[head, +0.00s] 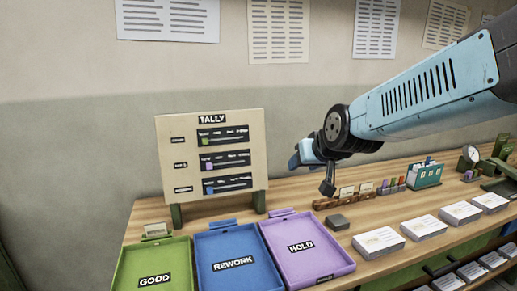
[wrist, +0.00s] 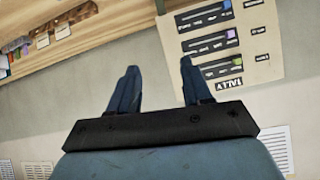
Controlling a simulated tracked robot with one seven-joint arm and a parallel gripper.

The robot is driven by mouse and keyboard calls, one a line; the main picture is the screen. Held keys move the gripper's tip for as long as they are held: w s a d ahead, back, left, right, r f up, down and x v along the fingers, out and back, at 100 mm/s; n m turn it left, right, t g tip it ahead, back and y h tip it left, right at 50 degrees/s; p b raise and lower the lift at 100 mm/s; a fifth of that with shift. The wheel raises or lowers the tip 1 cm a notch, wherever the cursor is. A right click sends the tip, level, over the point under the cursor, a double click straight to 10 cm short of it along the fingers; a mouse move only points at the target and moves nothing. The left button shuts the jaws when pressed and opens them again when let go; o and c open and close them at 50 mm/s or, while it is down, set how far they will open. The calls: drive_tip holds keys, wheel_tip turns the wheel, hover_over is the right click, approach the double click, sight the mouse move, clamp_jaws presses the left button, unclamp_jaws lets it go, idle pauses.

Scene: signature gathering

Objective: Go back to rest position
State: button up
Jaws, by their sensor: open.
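My gripper (head: 300,158) is at the end of my blue arm, in the air above the workbench, just right of the tally board (head: 166,155). In the wrist view its two dark blue fingers (wrist: 158,88) are spread apart with nothing between them. The wrist view also shows the tally board (wrist: 268,45) upside down, beyond the right finger. The board carries three dark slider panels with green, purple and blue markers. In the head view the fingers are small and partly hidden by the wrist.
Green GOOD (head: 152,257), blue REWORK (head: 236,277) and purple HOLD (head: 318,264) trays stand empty at the bench's front left. A dark block (head: 337,222), several card stacks (head: 378,243) and a teal box (head: 425,174) stand to the right. Papers (head: 276,30) hang on the wall.

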drive_tip(key=s+d+m+g+h, duration=0.1)
drive_tip(key=s+d+g, duration=0.1)
drive_tip(key=s+d, duration=0.4)
drive_tip(key=s+d+m+g+h, duration=0.1)
drive_tip(key=s+d+g+h, duration=0.1)
drive_tip(key=s+d, duration=0.4)
drive_tip(key=s, duration=0.5)
drive_tip(key=shift+s+r, duration=0.3)
drive_tip(key=shift+s, duration=0.05)
idle(1.4)
